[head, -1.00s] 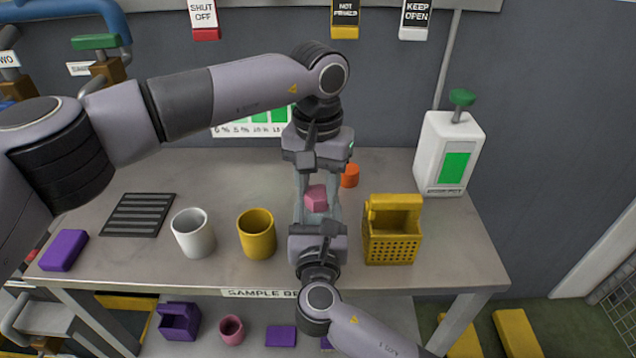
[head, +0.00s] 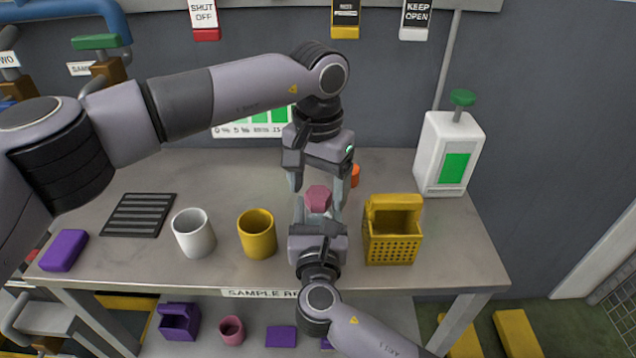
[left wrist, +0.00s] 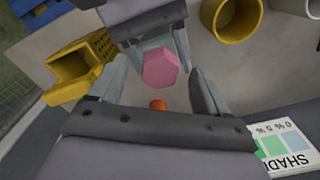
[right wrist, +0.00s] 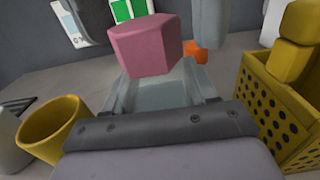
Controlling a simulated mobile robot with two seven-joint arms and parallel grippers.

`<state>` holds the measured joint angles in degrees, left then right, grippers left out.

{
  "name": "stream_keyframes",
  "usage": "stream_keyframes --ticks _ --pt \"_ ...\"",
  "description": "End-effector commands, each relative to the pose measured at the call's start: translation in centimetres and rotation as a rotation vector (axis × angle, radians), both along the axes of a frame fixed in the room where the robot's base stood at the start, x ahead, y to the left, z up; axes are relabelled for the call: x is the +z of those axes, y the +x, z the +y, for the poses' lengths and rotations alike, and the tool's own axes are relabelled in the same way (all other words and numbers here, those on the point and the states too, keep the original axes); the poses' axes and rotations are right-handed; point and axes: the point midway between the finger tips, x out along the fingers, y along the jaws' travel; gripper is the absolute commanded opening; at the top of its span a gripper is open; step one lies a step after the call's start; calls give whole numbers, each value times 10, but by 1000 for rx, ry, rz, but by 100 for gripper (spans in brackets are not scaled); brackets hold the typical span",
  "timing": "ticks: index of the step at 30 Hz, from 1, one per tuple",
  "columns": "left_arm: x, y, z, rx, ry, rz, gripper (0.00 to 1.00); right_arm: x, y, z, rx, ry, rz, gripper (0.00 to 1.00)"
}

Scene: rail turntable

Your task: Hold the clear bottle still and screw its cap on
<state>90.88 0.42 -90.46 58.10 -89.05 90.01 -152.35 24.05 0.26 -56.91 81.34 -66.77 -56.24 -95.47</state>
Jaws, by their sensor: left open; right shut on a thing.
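The pink hexagonal cap (head: 317,198) is at the top of the clear bottle, at the middle of the bench; it also shows in the left wrist view (left wrist: 160,68) and right wrist view (right wrist: 145,46). The clear bottle (right wrist: 165,97) is pale and see-through, below the cap; I cannot tell how tightly the cap sits. My right gripper (head: 318,212) is shut on the bottle from the front. My left gripper (head: 316,188) is open, with its fingers apart on either side of the cap. Much of the bottle is hidden by the grippers and cap.
A yellow perforated caddy (head: 392,243) stands close to the right of my grippers. A yellow cup (head: 257,235) and a white cup (head: 193,234) stand to the left. A small orange thing (head: 355,175) is just behind. A white dispenser (head: 447,150) stands at back right.

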Motion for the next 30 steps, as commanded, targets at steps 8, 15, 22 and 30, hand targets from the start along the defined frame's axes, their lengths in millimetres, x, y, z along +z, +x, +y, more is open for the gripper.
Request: stream_keyframes --ticks 8,15,22,30 --pt "9 0 0 0 -1 -1 77 0 0 0 0 0 0 2" --pt "32 0 0 0 0 -1 77 0 0 0 0 0 0 2" --pt "40 0 0 0 0 1 77 0 0 0 0 0 0 2" --pt "40 0 0 61 0 0 77 0 0 0 0 0 0 2"
